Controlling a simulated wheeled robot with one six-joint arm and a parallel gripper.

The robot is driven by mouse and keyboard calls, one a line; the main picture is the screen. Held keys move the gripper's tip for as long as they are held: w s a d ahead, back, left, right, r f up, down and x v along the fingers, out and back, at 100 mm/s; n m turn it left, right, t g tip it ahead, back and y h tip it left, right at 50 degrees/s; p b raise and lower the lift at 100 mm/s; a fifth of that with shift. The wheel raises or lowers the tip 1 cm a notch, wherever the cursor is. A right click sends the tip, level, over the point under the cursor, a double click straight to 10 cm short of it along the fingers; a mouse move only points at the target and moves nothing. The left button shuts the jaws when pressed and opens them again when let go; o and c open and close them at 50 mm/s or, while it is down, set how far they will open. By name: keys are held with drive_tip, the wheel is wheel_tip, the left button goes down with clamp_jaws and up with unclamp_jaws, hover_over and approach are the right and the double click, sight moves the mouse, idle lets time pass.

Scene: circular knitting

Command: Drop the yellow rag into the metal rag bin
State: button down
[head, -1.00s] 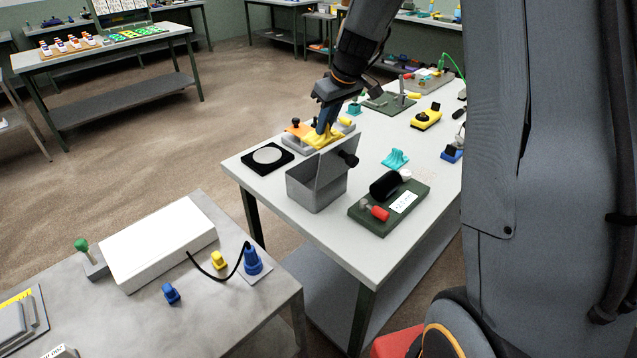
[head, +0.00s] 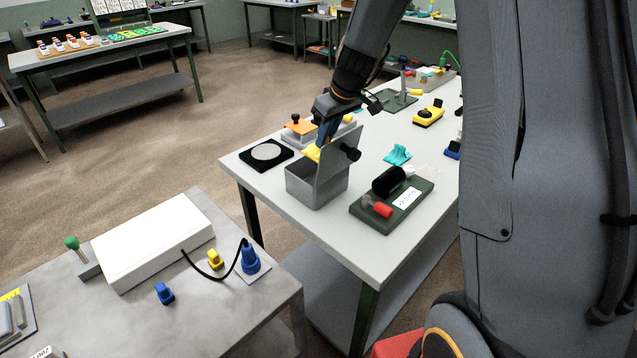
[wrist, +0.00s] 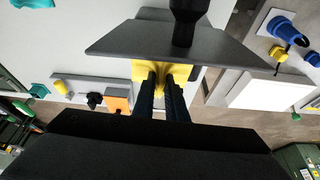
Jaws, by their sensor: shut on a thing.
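The metal rag bin (head: 312,190) is a grey box on the near left part of the white table, with its lid (head: 338,158) raised and a black knob on it. My gripper (head: 321,146) is at the open bin, partly behind the raised lid. It is shut on the yellow rag (head: 312,153), which shows at the bin's upper left edge. In the wrist view the yellow rag (wrist: 163,72) is pinched between the dark fingers (wrist: 163,85), close beside the grey lid (wrist: 185,42). How far the rag reaches into the bin is hidden.
A black pad with a grey disc (head: 266,153) lies left of the bin. A green base with a black roller (head: 392,200) stands to its right. An orange-topped block (head: 299,127) is behind, and a teal piece (head: 398,154) is to the right.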

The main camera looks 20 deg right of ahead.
drive_tip(key=c, duration=1.7)
unclamp_jaws()
drive_tip(key=b+v, duration=0.2)
drive_tip(key=v, duration=0.6)
